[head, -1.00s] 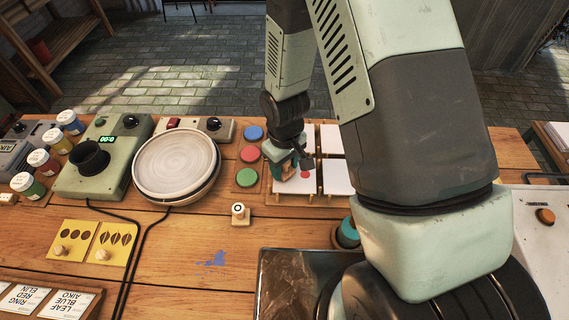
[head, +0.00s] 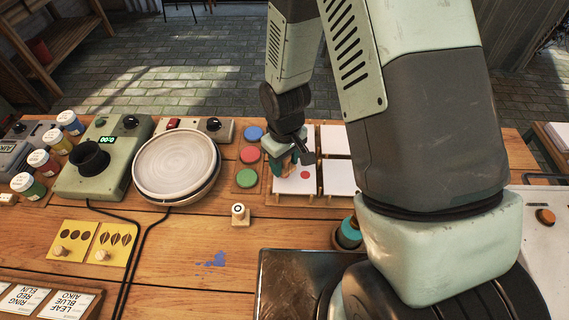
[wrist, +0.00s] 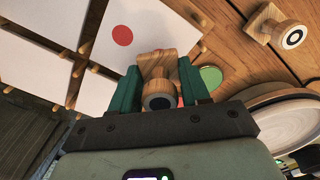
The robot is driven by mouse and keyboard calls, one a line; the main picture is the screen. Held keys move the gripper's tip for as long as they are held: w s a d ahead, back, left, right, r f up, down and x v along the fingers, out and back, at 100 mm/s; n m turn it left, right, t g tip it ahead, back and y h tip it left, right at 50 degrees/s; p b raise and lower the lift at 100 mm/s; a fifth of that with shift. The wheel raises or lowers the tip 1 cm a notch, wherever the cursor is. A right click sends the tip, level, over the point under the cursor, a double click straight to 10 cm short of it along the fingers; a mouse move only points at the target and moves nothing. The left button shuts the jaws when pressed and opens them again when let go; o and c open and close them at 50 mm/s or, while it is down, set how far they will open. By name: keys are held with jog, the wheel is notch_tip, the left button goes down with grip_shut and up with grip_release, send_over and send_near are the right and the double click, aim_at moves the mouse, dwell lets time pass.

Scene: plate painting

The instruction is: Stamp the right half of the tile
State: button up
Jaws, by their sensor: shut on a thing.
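The white tile (head: 293,187) lies front left in a rack of several white tiles. It bears one round red mark (head: 305,175), right of its middle in the head view. The tile (wrist: 150,18) and its red mark (wrist: 122,35) also show in the wrist view. My gripper (head: 287,168) is over the tile's left part, to the left of the mark. In the wrist view my gripper (wrist: 160,88) is shut on a wooden stamp (wrist: 157,64) with a round dark end towards the camera. I cannot tell whether the stamp touches the tile.
Blue (head: 254,132), red (head: 249,154) and green (head: 247,178) ink pads lie left of the tiles. A second wooden stamp (head: 239,213) with a ring mark stands in front. A round turntable (head: 177,162) stands further left. Pegs edge the tiles.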

jog(key=shift+r, duration=2.45)
